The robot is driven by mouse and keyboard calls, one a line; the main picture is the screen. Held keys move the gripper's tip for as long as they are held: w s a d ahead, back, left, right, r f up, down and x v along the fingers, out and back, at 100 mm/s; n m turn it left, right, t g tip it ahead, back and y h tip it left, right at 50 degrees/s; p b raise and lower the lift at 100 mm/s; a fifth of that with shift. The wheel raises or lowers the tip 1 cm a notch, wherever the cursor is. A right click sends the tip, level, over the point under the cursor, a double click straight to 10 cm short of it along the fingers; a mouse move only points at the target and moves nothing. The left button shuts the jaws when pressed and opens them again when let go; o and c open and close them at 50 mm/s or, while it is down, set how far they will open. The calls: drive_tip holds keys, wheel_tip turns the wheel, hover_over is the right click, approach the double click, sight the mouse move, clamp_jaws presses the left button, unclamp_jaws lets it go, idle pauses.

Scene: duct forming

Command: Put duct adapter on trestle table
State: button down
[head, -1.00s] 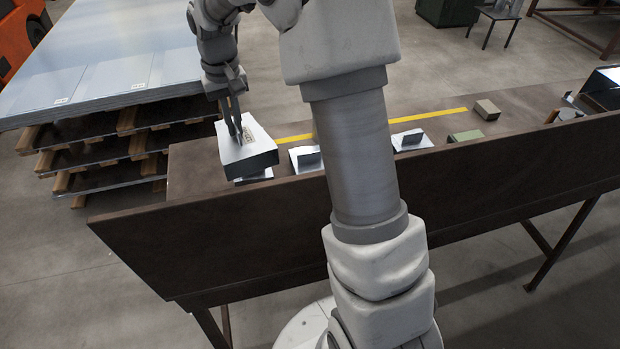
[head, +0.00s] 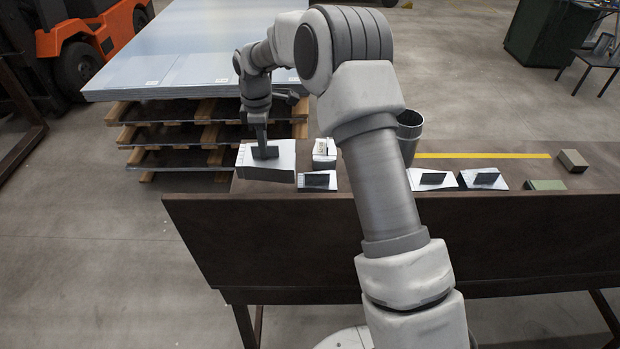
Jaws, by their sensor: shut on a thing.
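My gripper (head: 261,143) points down and is shut on a pale, box-like metal piece with a dark upright tab, which I take for the duct adapter (head: 246,158). It is at the left end of the long dark-brown table (head: 530,168), which I take for the trestle table. I cannot tell whether the piece touches the tabletop or hangs just above it. The fingertips are partly lost against the dark tab.
White plates with dark upright tabs lie close right of the held piece (head: 318,181) and farther right (head: 433,180). A metal cylinder (head: 410,128) stands behind my arm. A dark panel (head: 480,235) runs along the table's front. Stacked sheets (head: 190,50) stand behind left.

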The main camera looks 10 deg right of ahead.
sight(267, 174)
wheel_tip(267, 174, down, 10)
drive_tip(key=shift+r, duration=0.15)
idle(0.3)
drive_tip(key=shift+f, duration=0.25)
drive_tip(key=c, duration=1)
unclamp_jaws()
drive_tip(key=shift+r, duration=0.15)
